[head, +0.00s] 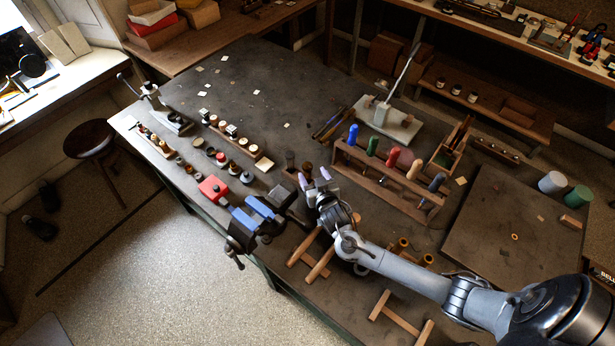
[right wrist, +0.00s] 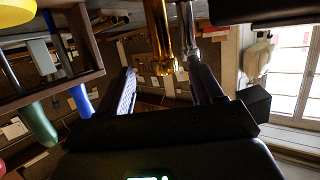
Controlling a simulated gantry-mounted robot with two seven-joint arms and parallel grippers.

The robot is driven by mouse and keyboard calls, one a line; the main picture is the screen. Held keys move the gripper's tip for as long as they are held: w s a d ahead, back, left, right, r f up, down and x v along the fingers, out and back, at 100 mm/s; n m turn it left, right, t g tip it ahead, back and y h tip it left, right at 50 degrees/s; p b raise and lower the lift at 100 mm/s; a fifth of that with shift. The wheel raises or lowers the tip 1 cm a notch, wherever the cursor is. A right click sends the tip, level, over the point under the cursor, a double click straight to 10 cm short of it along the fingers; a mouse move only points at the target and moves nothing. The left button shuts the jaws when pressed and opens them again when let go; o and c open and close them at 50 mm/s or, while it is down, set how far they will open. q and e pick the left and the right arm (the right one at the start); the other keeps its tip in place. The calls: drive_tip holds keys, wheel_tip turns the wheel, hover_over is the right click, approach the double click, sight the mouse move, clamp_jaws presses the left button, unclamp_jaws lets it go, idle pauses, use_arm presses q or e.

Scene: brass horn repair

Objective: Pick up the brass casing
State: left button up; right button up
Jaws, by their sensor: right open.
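In the right wrist view, a shiny gold-coloured cylinder, which looks like the brass casing (right wrist: 161,42), shows beyond and between the fingers of my right gripper (right wrist: 163,78). A silver cylinder (right wrist: 188,38) stands right beside it. My right gripper is open, with nothing gripped between its fingers. In the head view, my right gripper (head: 315,178) is over the middle of the bench, close to small dark cylinders (head: 291,159). The casing is hard to make out there, partly hidden by the fingers. My left gripper is not in view.
A wooden rack (head: 385,183) of coloured-handled tools stands right of my right gripper. A blue vise (head: 262,212) is at the bench's front edge, left of it. Wooden frames (head: 318,262) and yellowish cylinders (head: 402,244) lie near my forearm. The back left of the bench is mostly clear.

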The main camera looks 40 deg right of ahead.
sight(309, 171)
drive_tip(key=x, duration=0.3)
drive_tip(key=shift+w+a+r, duration=0.1)
drive_tip(key=shift+w, duration=0.35)
drive_tip(key=shift+w+d+f, duration=0.25)
drive_tip(key=shift+w+f, duration=0.05)
drive_tip(key=shift+w, duration=0.25)
clamp_jaws()
